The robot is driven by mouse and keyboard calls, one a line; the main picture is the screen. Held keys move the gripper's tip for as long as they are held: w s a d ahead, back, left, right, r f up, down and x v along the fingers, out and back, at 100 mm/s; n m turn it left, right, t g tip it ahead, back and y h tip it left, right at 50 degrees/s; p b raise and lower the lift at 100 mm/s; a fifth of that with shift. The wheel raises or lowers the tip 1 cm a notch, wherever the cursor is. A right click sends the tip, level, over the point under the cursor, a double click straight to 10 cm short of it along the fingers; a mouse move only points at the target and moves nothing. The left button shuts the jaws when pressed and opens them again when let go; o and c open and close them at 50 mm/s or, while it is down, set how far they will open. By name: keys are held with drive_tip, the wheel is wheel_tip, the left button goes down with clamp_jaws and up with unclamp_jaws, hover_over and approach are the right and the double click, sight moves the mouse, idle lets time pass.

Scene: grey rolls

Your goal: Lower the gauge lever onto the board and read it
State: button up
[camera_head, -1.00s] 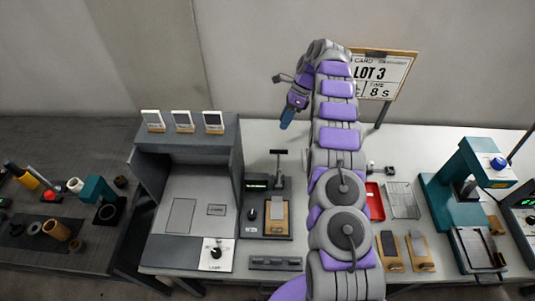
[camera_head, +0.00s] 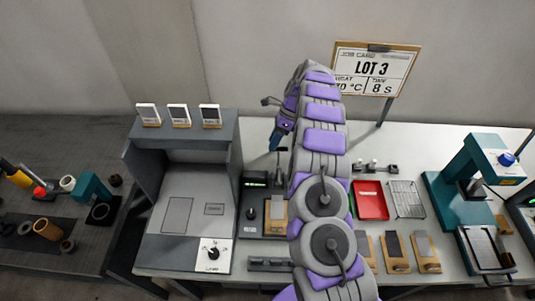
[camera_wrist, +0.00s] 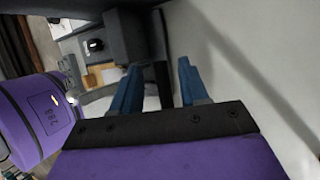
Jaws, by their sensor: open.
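The gauge (camera_head: 254,183) is a dark unit with a small green display, left of my arm on the white bench. A small board (camera_head: 277,213) with a grey piece on it lies at its base. A thin upright post behind the board looks like part of the lever; my gripper and arm hide its top, so I cannot tell its tilt. My gripper (camera_head: 273,143) points down near that post's top, above the gauge; contact cannot be told.
A grey booth (camera_head: 187,190) with several cards on top stands left of the gauge. Right of my arm are a red tray (camera_head: 371,200), a wire rack (camera_head: 406,199), boards (camera_head: 396,252) and a teal press (camera_head: 465,190). The LOT 3 card (camera_head: 374,72) stands behind.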

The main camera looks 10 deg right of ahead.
drive_tip(key=x, duration=0.4)
drive_tip(key=shift+d+f+b, duration=0.25)
drive_tip(key=shift+d+b, duration=0.05)
drive_tip(key=shift+s+a+f, duration=0.15)
drive_tip(key=shift+a+f, duration=0.2)
drive_tip(key=shift+f, duration=0.15)
drive_tip(key=shift+a+f, duration=0.15)
drive_tip(key=shift+a, duration=0.25)
drive_tip(key=shift+d, duration=0.25)
drive_tip(key=c, duration=0.4)
clamp_jaws()
